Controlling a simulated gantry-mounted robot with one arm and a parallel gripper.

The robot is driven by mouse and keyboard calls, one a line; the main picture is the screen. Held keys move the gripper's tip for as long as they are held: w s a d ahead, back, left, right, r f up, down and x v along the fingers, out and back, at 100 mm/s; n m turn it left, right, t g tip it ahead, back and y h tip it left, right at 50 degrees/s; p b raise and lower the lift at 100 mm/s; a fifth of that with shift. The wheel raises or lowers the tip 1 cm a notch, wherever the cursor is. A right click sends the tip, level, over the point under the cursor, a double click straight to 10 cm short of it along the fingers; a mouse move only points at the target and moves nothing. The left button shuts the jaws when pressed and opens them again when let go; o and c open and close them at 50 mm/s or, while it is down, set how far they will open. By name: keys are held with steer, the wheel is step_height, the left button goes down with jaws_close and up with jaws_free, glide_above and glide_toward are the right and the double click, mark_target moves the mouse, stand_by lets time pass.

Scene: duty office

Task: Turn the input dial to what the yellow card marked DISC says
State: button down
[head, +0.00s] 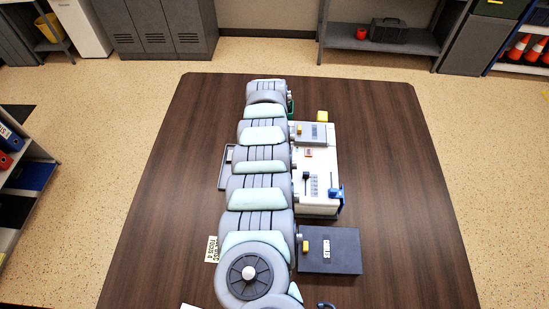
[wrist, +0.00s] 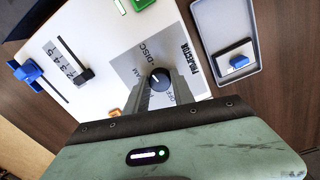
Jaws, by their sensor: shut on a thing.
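The input dial (wrist: 158,77) is a round black knob with a small white mark, on a grey plate of a white panel in the wrist view. Labels around it include DISC above it and OFF below it; PROJECTOR is printed to the right. The white mark appears at the knob's upper left; I cannot tell exactly which label it meets. My gripper (wrist: 162,88) is shut on the dial, a finger on either side. In the head view my arm hides the gripper and dial. A pale card (head: 211,249) lies left of my arm; its text is unclear. I cannot identify a card marked DISC.
The panel (head: 316,180) also carries a black slider (wrist: 85,74) beside a number scale and a blue lever (wrist: 27,72). A grey tray (wrist: 222,72) with a blue-topped item lies right of it. A dark box (head: 335,252) stands nearer. The table's right side is clear.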

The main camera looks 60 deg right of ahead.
steer(key=shift+f+m+b, duration=0.1)
steer(key=shift+m+b, duration=0.6)
steer(key=shift+m, duration=0.3)
steer(key=c, duration=1.1)
jaws_free()
steer(key=r, duration=1.1)
steer(key=shift+w+p, duration=0.3)
steer(key=shift+p, duration=0.05)
